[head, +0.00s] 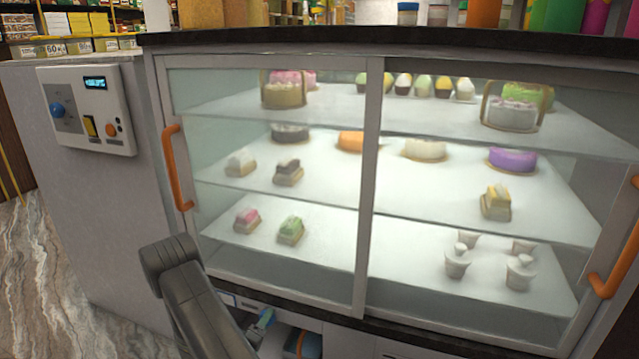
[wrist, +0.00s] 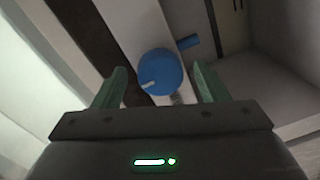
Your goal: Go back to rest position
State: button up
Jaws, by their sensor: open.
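In the wrist view my gripper (wrist: 157,85) is open, with its two green fingers spread apart. A round blue knob (wrist: 158,72) with a pale mark shows in the gap between the fingertips. I cannot tell whether the fingers touch it. A smaller blue piece (wrist: 188,42) sits just beyond the knob, on a pale strip. In the head view my dark grey arm reaches down in front of the display case, at its lower left. Its far end is low and mostly hidden.
The glass display case (head: 368,180) holds sweets and cakes on several shelves. Orange handles (head: 177,168) (head: 615,247) are on its sliding doors. A control panel (head: 88,110) with a blue dial is at left. Open shelving lies below the case. Marble floor (head: 45,275) is clear at left.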

jog(key=shift+a+f+m+t+y+p, duration=0.15)
jog(key=shift+m+p, duration=0.3)
jog(key=shift+m, duration=2.15)
jog(key=shift+d+m+t+y+p, duration=0.1)
jog(key=shift+m+p, duration=0.4)
jog(key=shift+m, duration=2.1)
jog(key=shift+a+f+m+t+y+p, duration=0.15)
jog(key=shift+m+p, duration=0.3)
jog(key=shift+m, duration=2.15)
jog(key=shift+r, duration=0.15)
